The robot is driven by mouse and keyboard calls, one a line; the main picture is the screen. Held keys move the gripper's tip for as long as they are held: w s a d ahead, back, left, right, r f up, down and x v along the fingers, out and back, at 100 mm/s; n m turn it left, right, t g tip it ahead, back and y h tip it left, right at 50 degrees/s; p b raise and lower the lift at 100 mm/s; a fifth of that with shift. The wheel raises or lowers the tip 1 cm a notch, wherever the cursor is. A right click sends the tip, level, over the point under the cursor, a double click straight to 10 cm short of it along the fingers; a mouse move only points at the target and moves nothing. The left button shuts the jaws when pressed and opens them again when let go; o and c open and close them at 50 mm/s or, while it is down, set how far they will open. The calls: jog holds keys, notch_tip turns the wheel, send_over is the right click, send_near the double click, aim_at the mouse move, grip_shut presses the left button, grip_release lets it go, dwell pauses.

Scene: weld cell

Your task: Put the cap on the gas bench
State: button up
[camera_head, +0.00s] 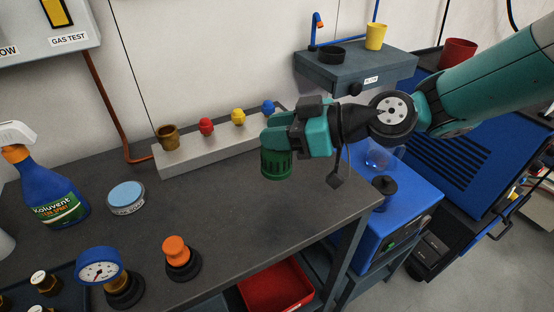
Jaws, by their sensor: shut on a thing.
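My gripper (268,140) is shut on a dark green, ribbed, cylindrical cap (277,165) and holds it roughly upright. They appear above the right part of the dark gas bench (225,215), in front of the grey block at its back. I cannot tell the exact height of the cap over the top. The jaws hide the upper part of the cap.
A grey block (200,158) bears a brass cup (168,137) and red, yellow and blue knobs. A spray bottle (55,190), a blue-lidded tin (126,197), a gauge (99,268) and an orange-topped fitting (177,255) stand left and front. The bench middle is clear.

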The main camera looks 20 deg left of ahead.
aim_at(278, 161)
jog(key=shift+f, duration=3.35)
jog(key=shift+f, duration=0.1)
jog(key=o, duration=0.9)
jog(key=shift+o, duration=0.2)
